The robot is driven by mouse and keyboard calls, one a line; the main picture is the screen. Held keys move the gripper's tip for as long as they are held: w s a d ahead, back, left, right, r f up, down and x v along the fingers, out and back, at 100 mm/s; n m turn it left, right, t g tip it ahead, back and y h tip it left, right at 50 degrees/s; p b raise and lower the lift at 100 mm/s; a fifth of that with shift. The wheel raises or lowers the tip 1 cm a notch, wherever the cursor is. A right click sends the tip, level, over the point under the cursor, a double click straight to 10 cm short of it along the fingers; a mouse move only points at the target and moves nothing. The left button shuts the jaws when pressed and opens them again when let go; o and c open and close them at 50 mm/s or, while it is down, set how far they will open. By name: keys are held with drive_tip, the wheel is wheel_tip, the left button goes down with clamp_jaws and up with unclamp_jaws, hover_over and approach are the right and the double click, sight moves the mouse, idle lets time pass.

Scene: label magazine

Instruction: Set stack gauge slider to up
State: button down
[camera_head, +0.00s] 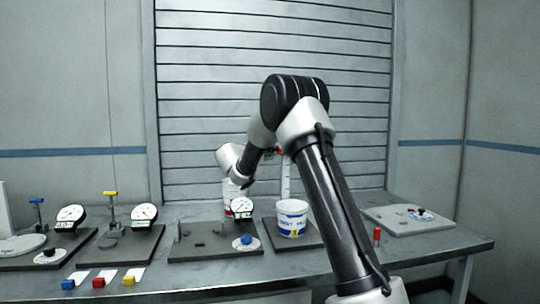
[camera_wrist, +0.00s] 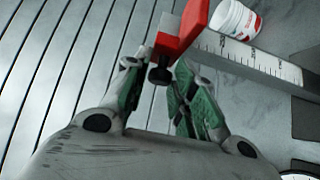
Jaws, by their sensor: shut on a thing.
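The stack gauge is a pale ruled post that stands upright behind the white tub in the head view (camera_head: 286,182); it runs diagonally in the wrist view (camera_wrist: 250,58). Its slider (camera_wrist: 194,22) is a red block around the post, with a dark knob sticking out toward my gripper (camera_wrist: 158,68). In the wrist view the green-padded fingers are on either side of the knob, shut on the slider there. In the head view only a bit of red shows near the post's top; my arm hides most of the gripper.
A white labelled tub (camera_head: 292,218) stands on a dark base plate close to the post. To its left is a plate with a dial (camera_head: 242,207) and a blue knob (camera_head: 245,240). A grey board (camera_head: 410,220) lies at right. A slatted wall (camera_head: 270,70) rises behind.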

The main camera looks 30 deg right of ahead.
drive_tip(key=shift+r, duration=0.3)
drive_tip(key=c, duration=1.3)
unclamp_jaws()
drive_tip(key=shift+f, duration=0.1)
drive_tip(key=shift+a, duration=0.1)
drive_tip(key=v, duration=1.2)
